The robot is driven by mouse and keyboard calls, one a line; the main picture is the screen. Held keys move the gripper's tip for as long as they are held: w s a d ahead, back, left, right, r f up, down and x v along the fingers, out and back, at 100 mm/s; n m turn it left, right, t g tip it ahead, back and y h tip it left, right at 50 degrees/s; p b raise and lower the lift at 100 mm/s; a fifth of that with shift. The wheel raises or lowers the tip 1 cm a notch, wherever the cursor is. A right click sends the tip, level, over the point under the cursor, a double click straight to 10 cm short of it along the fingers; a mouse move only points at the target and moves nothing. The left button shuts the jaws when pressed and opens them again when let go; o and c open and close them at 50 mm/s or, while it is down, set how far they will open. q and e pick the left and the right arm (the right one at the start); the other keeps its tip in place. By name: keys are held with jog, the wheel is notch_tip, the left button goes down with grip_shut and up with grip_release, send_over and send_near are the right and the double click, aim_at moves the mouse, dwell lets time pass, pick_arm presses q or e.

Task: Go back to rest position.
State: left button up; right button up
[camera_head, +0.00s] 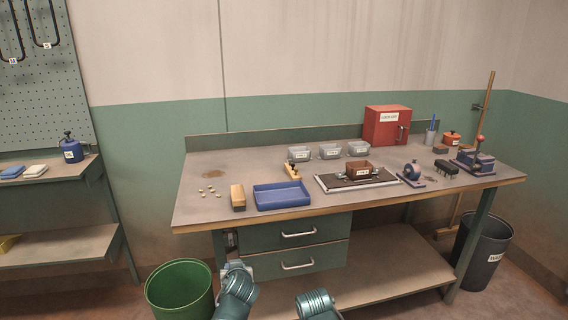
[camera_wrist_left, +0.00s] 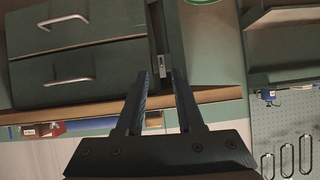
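My left gripper (camera_wrist_left: 160,76) shows in the left wrist view with its two dark fingers apart and nothing between them. It is in front of the bench's drawer side, seen upside down there. In the head view my left arm (camera_head: 236,290) is low, below the bench top's front edge. My right arm (camera_head: 316,304) is at the bottom edge; its gripper is out of view. Three clear labelled hoppers (camera_head: 330,152) stand at the back of the bench (camera_head: 250,160). Several small light nuts (camera_head: 210,192) lie loose at the left of the bench top.
On the bench are a blue tray (camera_head: 282,196), a wooden block (camera_head: 238,196), a brown bin on a dark mat (camera_head: 330,183) and a red cabinet (camera_head: 386,126). Drawers (camera_head: 300,234) face me. A green bin (camera_head: 180,288) is left, a dark bin (camera_head: 484,250) right.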

pick_arm(q)
jog(key=s+d+r+m+g+p, duration=0.2)
jog(key=s+d+g+p, duration=0.1)
jog(key=s, duration=0.4)
jog(key=s+d+r+m+g+h+p, duration=0.1)
jog(key=s+d+r+m+g+p, duration=0.1)
jog(key=s+d+g+p, duration=0.2)
jog(key=s+d+r+m+g+h+p, duration=0.1)
jog(key=s+d+r+m+g+p, duration=0.1)
jog(key=s+d+g+p, duration=0.2)
jog(key=s+d+p, duration=0.1)
jog(key=s+p, duration=0.2)
jog(key=s, duration=0.3)
jog(key=shift+s+m, duration=0.25)
jog(key=shift+m, duration=0.15)
